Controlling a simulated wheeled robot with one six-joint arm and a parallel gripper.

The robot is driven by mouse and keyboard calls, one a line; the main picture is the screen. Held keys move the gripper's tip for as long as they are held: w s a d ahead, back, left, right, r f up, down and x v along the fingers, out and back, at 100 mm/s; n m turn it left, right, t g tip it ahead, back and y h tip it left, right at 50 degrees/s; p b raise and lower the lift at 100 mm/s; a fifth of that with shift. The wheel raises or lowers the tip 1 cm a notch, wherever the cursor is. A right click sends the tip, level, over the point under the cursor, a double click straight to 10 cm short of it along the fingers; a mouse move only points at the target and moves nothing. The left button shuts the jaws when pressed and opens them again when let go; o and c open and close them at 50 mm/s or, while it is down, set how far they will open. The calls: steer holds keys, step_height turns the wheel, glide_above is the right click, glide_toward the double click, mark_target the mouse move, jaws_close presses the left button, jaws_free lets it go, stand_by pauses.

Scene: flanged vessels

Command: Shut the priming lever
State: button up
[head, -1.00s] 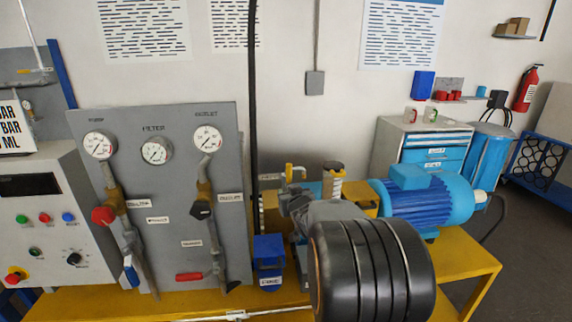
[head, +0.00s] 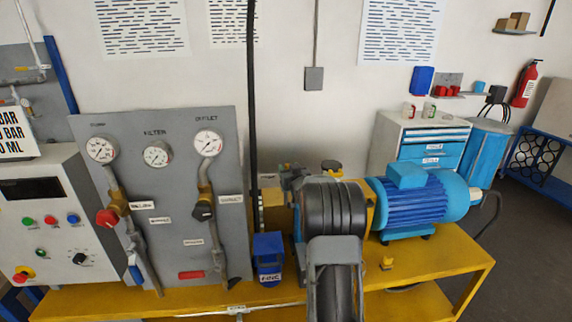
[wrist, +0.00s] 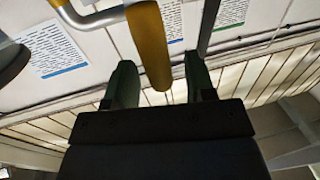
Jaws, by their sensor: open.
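In the wrist view a thick yellow grip (wrist: 150,45) on a bent grey rod (wrist: 98,17) reaches down between the two fingers of my gripper (wrist: 160,82). I take it to be the priming lever. The fingers are apart, one on each side of the grip, and I see no clear contact. In the head view my dark arm covers the area behind it, and neither the gripper nor the lever can be made out clearly there. A blue box (head: 268,251) with a small white label stands just left of my arm.
A grey panel (head: 166,235) with gauges and valves stands on the left of the yellow bench (head: 445,262). A blue motor (head: 425,205) is on the right. A black vertical hose (head: 251,100) hangs behind the blue box. The bench's front right is mostly clear.

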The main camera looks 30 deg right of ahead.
steer(key=shift+x, duration=1.3)
steer(key=shift+c, duration=0.2)
jaws_close()
